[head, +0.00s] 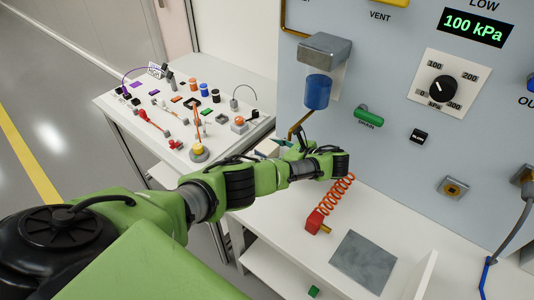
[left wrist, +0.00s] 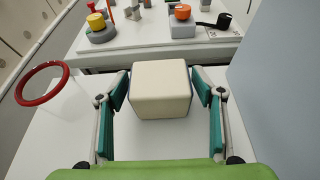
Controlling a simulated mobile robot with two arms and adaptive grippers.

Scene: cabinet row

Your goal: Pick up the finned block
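A cream block with rounded edges (left wrist: 161,88) fills the middle of the left wrist view, between the two teal fingers of my left gripper (left wrist: 161,82). I take it to be the finned block, though no fins show on the face towards me. Thin dark strips show along its sides. The fingertips lie close against both sides, but I cannot tell if they press on it. In the head view the block (head: 267,147) is a small pale shape just left of my left gripper (head: 284,145), by the panel. Its underside is hidden. My right gripper is not in view.
A white table with several small parts (head: 140,134) stands at the left. The grey-blue panel (head: 385,75) rises close behind the gripper, with a blue cylinder (head: 318,92) and green handle (head: 368,115). A red part with orange coil (head: 319,220) lies right, near a grey plate (head: 362,262).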

